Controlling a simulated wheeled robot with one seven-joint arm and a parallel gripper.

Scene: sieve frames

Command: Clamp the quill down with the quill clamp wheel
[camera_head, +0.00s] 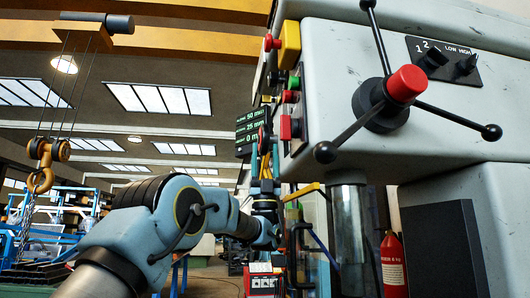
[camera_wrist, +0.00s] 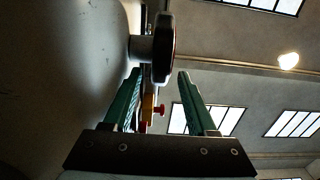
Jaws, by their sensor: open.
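The clamp wheel (camera_wrist: 164,48) is a dark, thick disc on a short grey stub that comes out of the machine's side. It also shows in the head view (camera_head: 262,139), edge-on with a reddish face. My gripper (camera_wrist: 158,74) is open, its two green fingers pointing at the wheel. In the wrist view the wheel's lower edge appears between the fingertips; I cannot tell whether they touch it. In the head view my gripper (camera_head: 265,157) is just below the wheel, partly hidden by my arm. The shiny quill (camera_head: 348,230) hangs below the machine head.
The grey machine head (camera_head: 340,45) fills the right. A red-hubbed lever wheel (camera_head: 405,85) with black-knobbed spokes sticks out in front. Red, green and yellow buttons (camera_head: 290,85) and a display (camera_head: 251,128) are near my gripper. A crane hook (camera_head: 40,178) hangs at the left.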

